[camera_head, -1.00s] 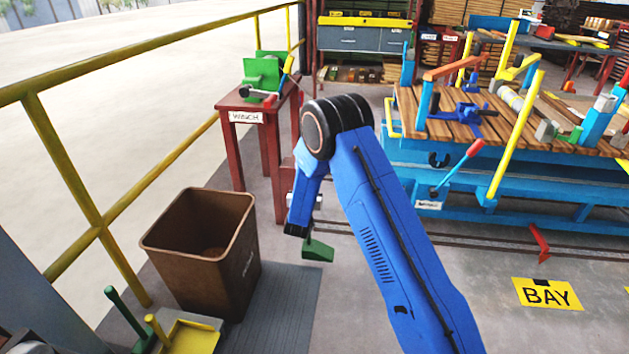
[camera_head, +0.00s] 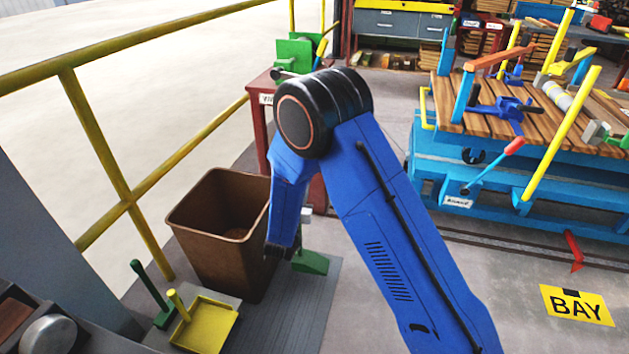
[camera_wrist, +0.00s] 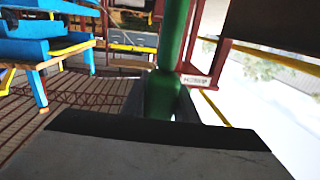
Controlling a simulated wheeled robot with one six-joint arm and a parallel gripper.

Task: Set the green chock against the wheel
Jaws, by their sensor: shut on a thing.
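My gripper (camera_head: 290,248) is at the end of the blue arm, low beside the brown bin, and partly hidden by the arm. It is shut on the green chock (camera_head: 311,262), a wedge with an upright green grip, just right of the bin. Whether the chock touches the floor I cannot tell. In the wrist view the green grip of the chock (camera_wrist: 170,60) stands between the dark fingers. The blue trolley (camera_head: 500,185) with a slatted wooden top stands at the right. I cannot make out its wheel.
The brown bin (camera_head: 222,225) stands close left of my gripper. A yellow pan (camera_head: 206,325) lies in front of it. A yellow railing (camera_head: 100,145) runs along the left. A red vice table (camera_head: 262,130) stands behind the arm.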

